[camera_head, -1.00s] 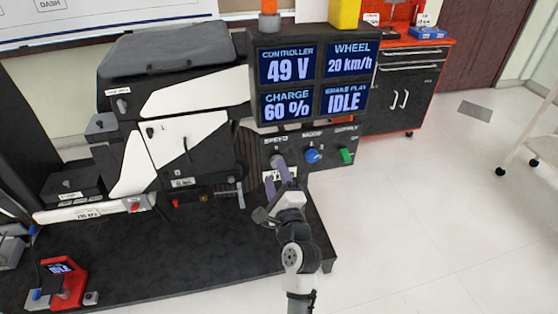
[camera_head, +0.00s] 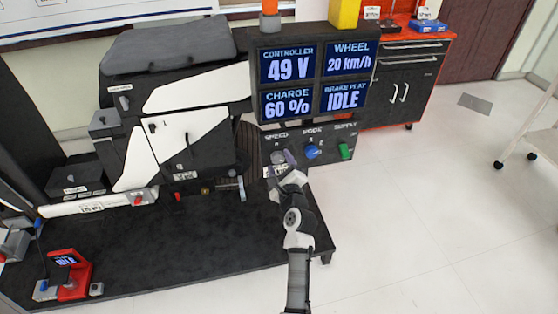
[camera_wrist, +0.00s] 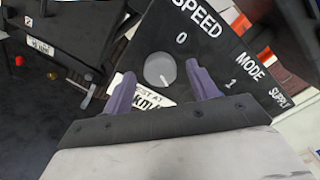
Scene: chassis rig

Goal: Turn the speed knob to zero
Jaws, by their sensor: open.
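The speed knob (camera_wrist: 159,69) is a round grey knob with a small pale mark at its lower edge in the wrist view, away from the printed 0. It sits below the SPEED label (camera_wrist: 195,14). My gripper (camera_wrist: 161,74) is open, with one purple finger on each side of the knob. I cannot tell whether the fingers touch it. The wheel display (camera_head: 350,60) reads 20 km/h.
A blue mode knob (camera_head: 311,152) and a green supply switch (camera_head: 345,151) stand to the right on the same panel. The display block (camera_head: 314,82) overhangs above. A black platform (camera_head: 170,250) lies below, with clear floor to the right.

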